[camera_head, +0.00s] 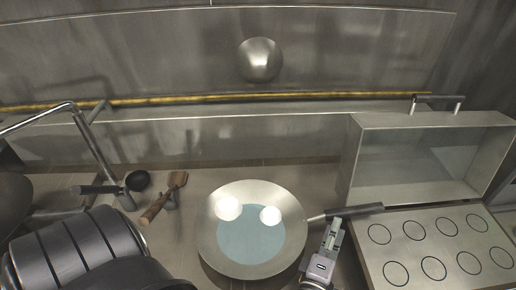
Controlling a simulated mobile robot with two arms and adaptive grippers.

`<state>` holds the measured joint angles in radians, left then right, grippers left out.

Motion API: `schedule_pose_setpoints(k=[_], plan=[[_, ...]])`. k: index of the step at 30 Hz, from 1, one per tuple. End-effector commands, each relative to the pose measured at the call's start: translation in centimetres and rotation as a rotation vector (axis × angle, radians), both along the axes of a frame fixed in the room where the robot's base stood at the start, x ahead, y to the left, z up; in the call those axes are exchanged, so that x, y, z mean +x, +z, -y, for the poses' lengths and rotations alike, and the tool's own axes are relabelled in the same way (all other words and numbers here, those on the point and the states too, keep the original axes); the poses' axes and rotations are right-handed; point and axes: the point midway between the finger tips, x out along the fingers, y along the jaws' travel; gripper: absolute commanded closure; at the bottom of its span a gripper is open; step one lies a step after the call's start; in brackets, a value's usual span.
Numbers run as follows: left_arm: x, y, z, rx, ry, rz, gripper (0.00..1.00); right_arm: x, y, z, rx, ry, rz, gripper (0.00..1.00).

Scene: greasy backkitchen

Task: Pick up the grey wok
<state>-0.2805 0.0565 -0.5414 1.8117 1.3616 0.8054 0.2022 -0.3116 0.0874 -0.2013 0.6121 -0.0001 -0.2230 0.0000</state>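The grey wok (214,246) sits on the counter at the lower middle of the head view. It is a wide, shallow, shiny metal bowl with a bluish inner bottom and two bright reflections. Its dark handle (362,211) points right, toward the griddle.
A hinged metal box with an open lid (430,122) and a plate of ringed circles (447,228) stands right.

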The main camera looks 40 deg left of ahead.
Motion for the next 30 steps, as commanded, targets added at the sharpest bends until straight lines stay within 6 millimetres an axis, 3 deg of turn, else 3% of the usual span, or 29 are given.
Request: schedule_pose_setpoints(k=[6, 17, 26, 30], plan=[[1.6, 0.2, -0.4, 0.001, 0.000, 0.001, 0.70, 2.4, 0.7, -0.2, 0.005, 0.000, 0.037, 0.43], [6.0, 0.8, -1.6, 0.001, -0.001, 0.000, 0.70, 1.6, 2.2, -1.2, 0.015, -0.006, 0.025, 0.43], [6.3, 0.6, -1.7, 0.000, 0.000, -0.001, 0.70, 1.3, 2.1, -1.2, 0.015, -0.006, 0.019, 0.43], [6.3, 0.6, -1.7, 0.000, 0.000, -0.001, 0.80, 1.3, 2.1, -0.9, 0.012, -0.005, 0.020, 0.43]])
